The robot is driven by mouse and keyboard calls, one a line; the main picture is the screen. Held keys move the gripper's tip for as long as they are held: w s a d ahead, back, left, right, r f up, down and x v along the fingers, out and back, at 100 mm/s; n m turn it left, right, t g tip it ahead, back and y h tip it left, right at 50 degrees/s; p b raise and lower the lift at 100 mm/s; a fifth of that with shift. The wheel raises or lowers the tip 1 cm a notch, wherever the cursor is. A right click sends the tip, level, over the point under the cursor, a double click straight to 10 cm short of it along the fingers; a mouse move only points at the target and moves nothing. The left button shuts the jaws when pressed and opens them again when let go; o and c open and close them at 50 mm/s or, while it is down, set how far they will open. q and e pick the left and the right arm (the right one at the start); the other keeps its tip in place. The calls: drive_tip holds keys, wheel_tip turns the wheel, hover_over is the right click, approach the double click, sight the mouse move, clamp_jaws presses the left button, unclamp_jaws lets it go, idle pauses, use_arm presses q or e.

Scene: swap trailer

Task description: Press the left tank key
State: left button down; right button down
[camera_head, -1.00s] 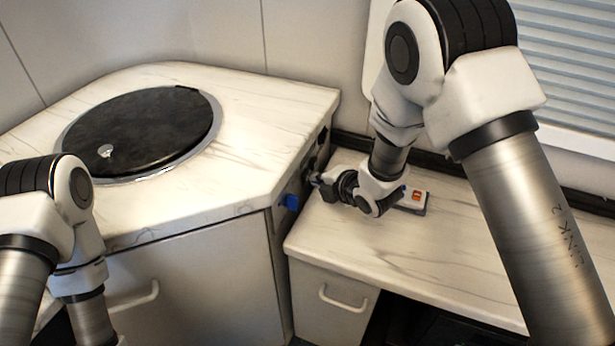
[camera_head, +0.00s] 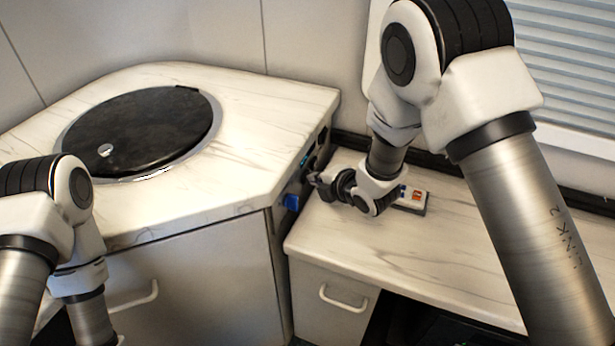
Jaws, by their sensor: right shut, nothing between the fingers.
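My right gripper (camera_head: 316,180) is shut and empty. It points left at the dark panel (camera_head: 317,152) on the side of the raised counter, close to it; I cannot tell whether it touches. A small cyan light (camera_head: 304,160) shows on that panel, above and left of the fingertips. The tank keys are too small and too edge-on to make out one by one. My left arm comes in at the lower left; its gripper is out of view.
A blue part (camera_head: 291,202) sticks out of the counter's side below the panel. A white device with an orange mark (camera_head: 415,198) lies on the lower worktop behind my right wrist. The lower worktop (camera_head: 440,250) is otherwise clear.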

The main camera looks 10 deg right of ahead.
drive_tip(key=shift+s+d, duration=0.4)
drive_tip(key=shift+d, duration=0.15)
drive_tip(key=shift+s+d+b, duration=0.4)
drive_tip(key=shift+s+d, duration=0.1)
drive_tip(key=shift+d, duration=0.3)
drive_tip(key=shift+s+d, duration=0.45)
drive_tip(key=shift+d, duration=0.2)
drive_tip(key=shift+s+d, duration=0.45)
drive_tip(key=shift+d, duration=0.2)
